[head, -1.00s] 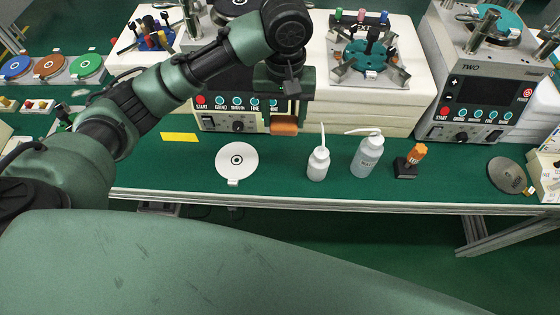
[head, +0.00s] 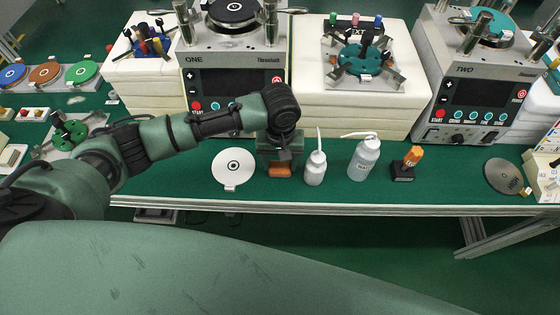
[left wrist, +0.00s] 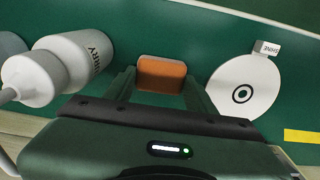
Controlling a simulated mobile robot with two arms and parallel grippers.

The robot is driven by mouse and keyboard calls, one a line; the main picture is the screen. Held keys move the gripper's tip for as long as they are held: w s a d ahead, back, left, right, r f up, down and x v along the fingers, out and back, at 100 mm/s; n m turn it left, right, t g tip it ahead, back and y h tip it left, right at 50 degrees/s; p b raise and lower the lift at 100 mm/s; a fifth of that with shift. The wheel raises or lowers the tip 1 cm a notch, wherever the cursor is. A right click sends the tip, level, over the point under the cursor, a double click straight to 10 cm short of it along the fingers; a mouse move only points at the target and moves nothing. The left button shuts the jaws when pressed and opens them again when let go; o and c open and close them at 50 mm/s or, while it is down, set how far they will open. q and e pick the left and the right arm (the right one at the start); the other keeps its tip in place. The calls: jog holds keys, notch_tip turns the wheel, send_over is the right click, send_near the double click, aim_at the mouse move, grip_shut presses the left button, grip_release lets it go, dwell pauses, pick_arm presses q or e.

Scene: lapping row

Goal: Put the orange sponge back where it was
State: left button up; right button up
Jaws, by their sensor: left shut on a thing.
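The orange sponge (head: 279,170) is between the fingers of my left gripper (head: 279,163), low over the front of the green bench. In the left wrist view the sponge (left wrist: 161,74) sits between the two fingertips of the same gripper (left wrist: 160,80), which is shut on it. The sponge lies between the white disc (head: 233,166) on its left and a white squeeze bottle (head: 316,168) on its right. I cannot tell whether its underside touches the bench. My right gripper is in neither view.
A larger bottle (head: 364,158) and an orange-handled tool in a black stand (head: 407,164) stand farther right. Machine ONE (head: 235,60) stands behind the gripper. A grey disc (head: 503,176) lies near the right end. The bench's front edge (head: 330,206) is close below the sponge.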

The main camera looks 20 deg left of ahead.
aim_at(280, 166)
pick_arm(q)
jog(key=shift+f, duration=0.1)
jog(key=o, duration=1.1)
jog(key=shift+o, duration=1.1)
notch_tip(280, 166, up, 12)
jog(key=shift+s, duration=0.1)
